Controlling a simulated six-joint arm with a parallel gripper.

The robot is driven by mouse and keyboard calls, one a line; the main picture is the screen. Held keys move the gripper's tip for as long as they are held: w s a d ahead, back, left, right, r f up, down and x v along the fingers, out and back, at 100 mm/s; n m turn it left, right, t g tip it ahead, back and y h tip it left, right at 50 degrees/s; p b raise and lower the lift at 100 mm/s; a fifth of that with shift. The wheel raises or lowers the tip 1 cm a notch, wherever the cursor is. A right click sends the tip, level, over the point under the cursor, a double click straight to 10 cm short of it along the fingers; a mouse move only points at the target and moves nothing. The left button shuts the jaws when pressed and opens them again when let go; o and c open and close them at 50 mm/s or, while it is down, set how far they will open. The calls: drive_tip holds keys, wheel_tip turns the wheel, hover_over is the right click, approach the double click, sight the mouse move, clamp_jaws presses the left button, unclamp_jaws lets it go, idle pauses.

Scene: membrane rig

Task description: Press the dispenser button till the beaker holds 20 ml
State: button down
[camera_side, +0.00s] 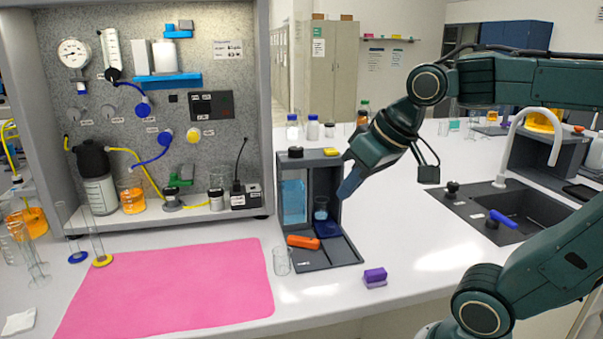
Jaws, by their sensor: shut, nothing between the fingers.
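The dispenser (339,249) is a dark grey stand on the white bench, with a tank of blue liquid (294,202) at its left. A yellow piece (331,152) and a black cap (295,152) sit on its top, and an orange block (303,242) lies at its base; I cannot tell which part is the button. A small beaker (321,212) stands inside on a dark blue block, with some bluish content; its level is too small to read. My gripper (346,191) is shut and empty, pointing down-left beside the dispenser's right post.
An empty glass (282,261) stands at the dispenser's front left. A purple block (375,277) lies to the front right. A pink mat (170,285) covers the bench at left, below the rig panel (200,120). A sink (520,215) with a tap is at right.

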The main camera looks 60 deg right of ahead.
drive_tip(key=w+d+r+m, duration=0.2)
drive_tip(key=w+d+r, duration=0.15)
drive_tip(key=w, duration=0.25)
wheel_tip(320, 180, up, 4)
drive_tip(key=r+m+t+h, duration=0.1)
drive_tip(key=m+t, duration=0.2)
drive_tip(key=m, duration=0.4)
hover_over(335, 151)
drive_tip(key=shift+f, duration=0.25)
drive_tip(key=shift+w+f, duration=0.1)
drive_tip(key=shift+f, duration=4.35)
